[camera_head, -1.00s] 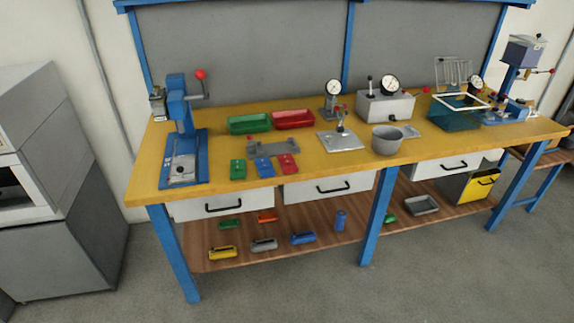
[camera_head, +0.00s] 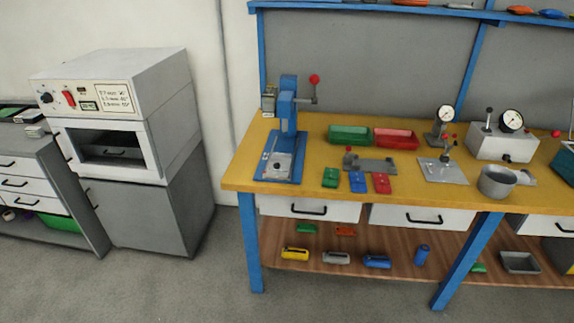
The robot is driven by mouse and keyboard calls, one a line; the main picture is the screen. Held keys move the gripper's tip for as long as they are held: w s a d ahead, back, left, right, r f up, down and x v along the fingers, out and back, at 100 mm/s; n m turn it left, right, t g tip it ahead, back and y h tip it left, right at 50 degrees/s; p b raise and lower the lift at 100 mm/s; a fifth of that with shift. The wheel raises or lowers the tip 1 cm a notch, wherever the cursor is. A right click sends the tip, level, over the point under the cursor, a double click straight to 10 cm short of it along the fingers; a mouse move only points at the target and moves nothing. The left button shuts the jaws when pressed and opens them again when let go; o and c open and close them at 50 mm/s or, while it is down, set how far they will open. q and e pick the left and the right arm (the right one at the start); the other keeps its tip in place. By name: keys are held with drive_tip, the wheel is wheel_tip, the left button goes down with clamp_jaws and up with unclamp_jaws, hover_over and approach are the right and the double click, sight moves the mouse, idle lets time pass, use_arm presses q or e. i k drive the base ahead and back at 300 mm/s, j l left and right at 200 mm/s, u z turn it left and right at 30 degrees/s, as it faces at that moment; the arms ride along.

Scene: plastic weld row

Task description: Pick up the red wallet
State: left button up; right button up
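A small flat red piece (camera_head: 382,183), which looks like the red wallet, lies near the front edge of the yellow-topped workbench (camera_head: 440,200). A blue piece (camera_head: 357,182) lies just left of it, and a green piece (camera_head: 330,177) lies further left. Neither of my grippers shows in the head view.
A blue press (camera_head: 287,140) stands left of the pieces. Green (camera_head: 350,135) and red (camera_head: 396,138) bins sit behind them. A grey bowl (camera_head: 497,182) stands to the right. A grey cabinet oven (camera_head: 110,110) stands left. The grey floor in front is clear.

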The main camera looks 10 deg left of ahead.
sight(381, 181)
drive_tip(key=i+j+z, duration=0.15)
drive_tip(key=z, duration=0.3)
drive_tip(key=i+j+z, duration=0.2)
drive_tip(key=z, duration=0.25)
drive_tip(key=i, duration=0.05)
